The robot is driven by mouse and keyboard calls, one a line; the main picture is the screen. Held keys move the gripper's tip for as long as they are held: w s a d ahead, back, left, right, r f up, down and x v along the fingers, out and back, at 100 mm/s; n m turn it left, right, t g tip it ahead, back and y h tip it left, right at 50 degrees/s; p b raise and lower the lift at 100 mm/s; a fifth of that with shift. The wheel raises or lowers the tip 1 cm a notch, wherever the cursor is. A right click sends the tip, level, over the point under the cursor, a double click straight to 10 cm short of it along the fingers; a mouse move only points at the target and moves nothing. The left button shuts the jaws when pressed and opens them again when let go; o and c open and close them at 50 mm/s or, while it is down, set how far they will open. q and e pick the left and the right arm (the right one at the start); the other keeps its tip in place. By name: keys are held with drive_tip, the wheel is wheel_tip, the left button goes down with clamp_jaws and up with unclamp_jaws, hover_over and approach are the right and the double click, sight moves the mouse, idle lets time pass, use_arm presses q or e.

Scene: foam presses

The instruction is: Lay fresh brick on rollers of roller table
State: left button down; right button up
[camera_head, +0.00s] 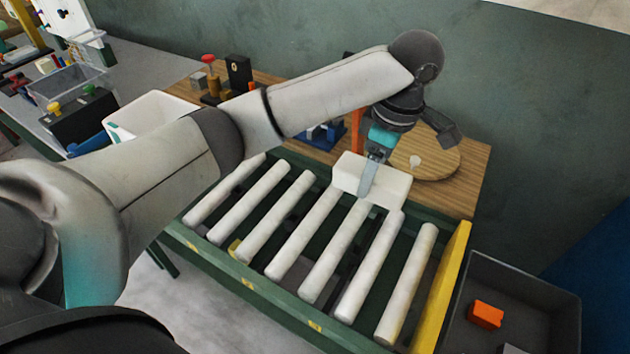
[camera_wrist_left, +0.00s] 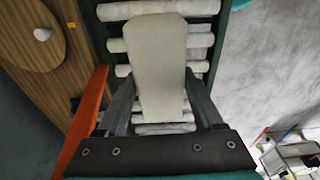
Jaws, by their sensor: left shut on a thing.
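The fresh brick is a white block (camera_head: 396,186) at the far end of the roller table (camera_head: 262,286). My left gripper (camera_head: 367,181) is shut on it. In the left wrist view, the fingers of my left gripper (camera_wrist_left: 160,88) flank the brick (camera_wrist_left: 158,45), which lies across the line of several white rollers (camera_wrist_left: 205,41). In the head view the brick overlaps the far ends of the middle rollers (camera_head: 330,255). I cannot tell whether it touches them or is held just above. My right gripper is not in view.
A wooden bench (camera_head: 465,185) with a round board (camera_head: 432,162) stands behind the table. A yellow end plate (camera_head: 445,285) closes the table's right side. A dark bin (camera_head: 545,300) with an orange block (camera_head: 486,314) is beyond it. The near rollers are bare.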

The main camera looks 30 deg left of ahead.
sight(367, 199)
use_arm(q)
drive_tip(key=shift+f, duration=0.4)
wheel_tip(367, 199, down, 6)
drive_tip(key=b, duration=0.3)
drive_tip(key=shift+s, duration=0.1)
drive_tip(key=shift+f+b, duration=1.3)
drive_tip(key=shift+f, duration=5.3)
unclamp_jaws()
drive_tip(key=shift+f, duration=0.1)
